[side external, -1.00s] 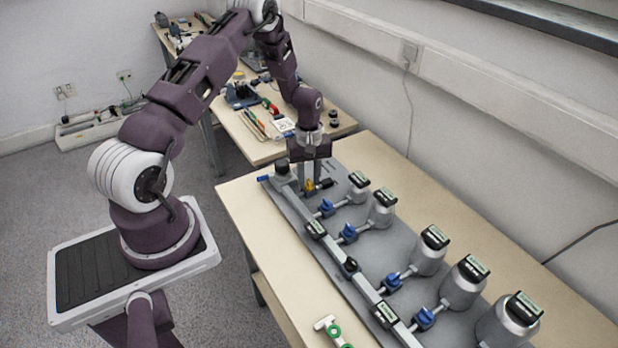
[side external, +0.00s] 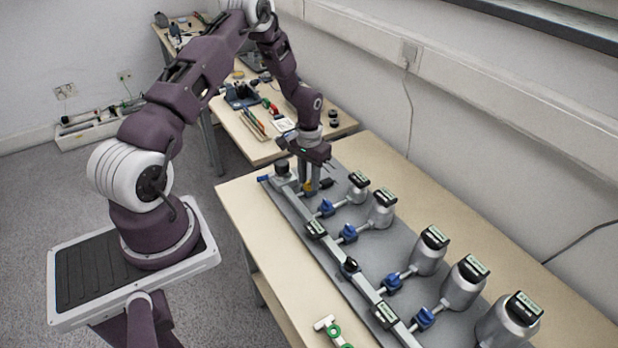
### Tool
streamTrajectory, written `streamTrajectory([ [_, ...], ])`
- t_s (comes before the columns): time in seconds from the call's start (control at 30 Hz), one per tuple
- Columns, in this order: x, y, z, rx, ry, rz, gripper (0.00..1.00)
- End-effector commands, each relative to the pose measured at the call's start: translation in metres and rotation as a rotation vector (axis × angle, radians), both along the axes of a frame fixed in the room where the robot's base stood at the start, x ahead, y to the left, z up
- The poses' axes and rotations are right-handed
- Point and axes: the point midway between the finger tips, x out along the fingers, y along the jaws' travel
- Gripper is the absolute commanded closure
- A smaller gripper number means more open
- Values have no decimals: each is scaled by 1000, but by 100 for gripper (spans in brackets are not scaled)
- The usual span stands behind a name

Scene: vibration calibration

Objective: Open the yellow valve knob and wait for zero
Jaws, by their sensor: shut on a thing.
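The yellow valve knob (side external: 308,187) sits near the far end of the metal manifold pipe (side external: 334,250) on the grey base plate (side external: 300,225). My gripper (side external: 309,184) points down from above with its fingers around the knob, shut on it. The fingers hide part of the knob. Small display units (side external: 316,228) sit along the pipe and on the silver canisters; their readings are too small to make out.
Several silver canisters (side external: 428,254) with blue knobs (side external: 393,282) stand along the right of the pipe. A black knob (side external: 349,266) is on the pipe. A green and white part (side external: 332,332) lies at the front table edge. Bare tabletop (side external: 258,235) runs along the left.

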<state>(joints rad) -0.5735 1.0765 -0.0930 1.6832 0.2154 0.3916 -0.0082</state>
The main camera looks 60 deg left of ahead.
Motion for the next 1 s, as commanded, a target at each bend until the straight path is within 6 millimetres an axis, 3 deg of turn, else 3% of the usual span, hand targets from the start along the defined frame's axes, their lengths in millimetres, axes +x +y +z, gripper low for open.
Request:
streamTrajectory([
  [0.5,0,0,1,0,1,-304,100],
  [1.0,0,0,1,0,1,-355,100],
])
